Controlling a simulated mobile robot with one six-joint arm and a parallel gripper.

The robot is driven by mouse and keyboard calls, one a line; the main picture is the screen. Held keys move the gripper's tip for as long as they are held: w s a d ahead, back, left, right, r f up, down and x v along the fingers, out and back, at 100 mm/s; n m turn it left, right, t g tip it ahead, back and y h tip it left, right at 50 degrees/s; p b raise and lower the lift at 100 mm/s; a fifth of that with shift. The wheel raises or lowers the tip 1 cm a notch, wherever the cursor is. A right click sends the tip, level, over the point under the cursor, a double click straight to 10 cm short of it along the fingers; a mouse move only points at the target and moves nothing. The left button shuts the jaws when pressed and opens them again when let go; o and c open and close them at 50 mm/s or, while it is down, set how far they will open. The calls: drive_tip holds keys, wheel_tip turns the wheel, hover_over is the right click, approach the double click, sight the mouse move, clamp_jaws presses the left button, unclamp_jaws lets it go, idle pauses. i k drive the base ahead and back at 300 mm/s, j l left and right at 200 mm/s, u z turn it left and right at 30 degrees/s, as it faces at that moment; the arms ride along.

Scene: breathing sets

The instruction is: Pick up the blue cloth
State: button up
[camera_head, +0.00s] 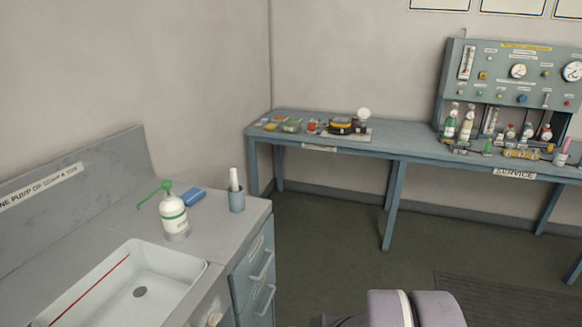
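A small blue block-shaped thing (196,197), which looks like the folded blue cloth, lies on the grey sink counter (225,222). The bottle hides part of the near side of the blue thing. A blue-grey cup (236,200) with a white roll in it stands to its right, close by. My gripper is not in view; only part of my arm shows at the bottom edge, well to the right of the counter.
A white sink basin (105,293) fills the counter's front left, with a raised backsplash (85,185) behind it. A long blue bench (385,147) with small parts, bottles and a gauge panel (510,75) stands along the far wall. The floor (335,240) between is clear.

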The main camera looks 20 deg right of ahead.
sight(193, 195)
drive_tip(key=i+l+z, duration=0.25)
drive_tip(key=i, duration=0.25)
drive_tip(key=i+l+z, duration=0.55)
drive_tip(key=i, duration=0.5)
drive_tip(key=i+z, duration=0.25)
drive_tip(key=i, duration=0.25)
drive_tip(key=i+j+u, duration=0.2)
drive_tip(key=u, duration=0.25)
drive_tip(key=i+j+u, duration=0.1)
drive_tip(key=i+u, duration=0.25)
drive_tip(key=u, duration=0.15)
drive_tip(key=i+u, duration=0.25)
drive_tip(key=u, duration=0.2)
drive_tip(key=i+l+u, duration=0.1)
drive_tip(key=i+u, duration=0.2)
drive_tip(key=u, duration=0.2)
drive_tip(key=i+l+u, duration=0.2)
drive_tip(key=u, duration=0.25)
drive_tip(key=i+l+u, duration=0.25)
drive_tip(key=u, duration=0.25)
drive_tip(key=i+l+u, duration=0.15)
drive_tip(key=l+u, duration=0.3)
drive_tip(key=i+u, duration=0.25)
drive_tip(key=u, duration=0.2)
drive_tip(key=i+l+u, duration=0.2)
drive_tip(key=u, duration=0.25)
drive_tip(key=i+l+u, duration=0.3)
drive_tip(key=u, duration=0.2)
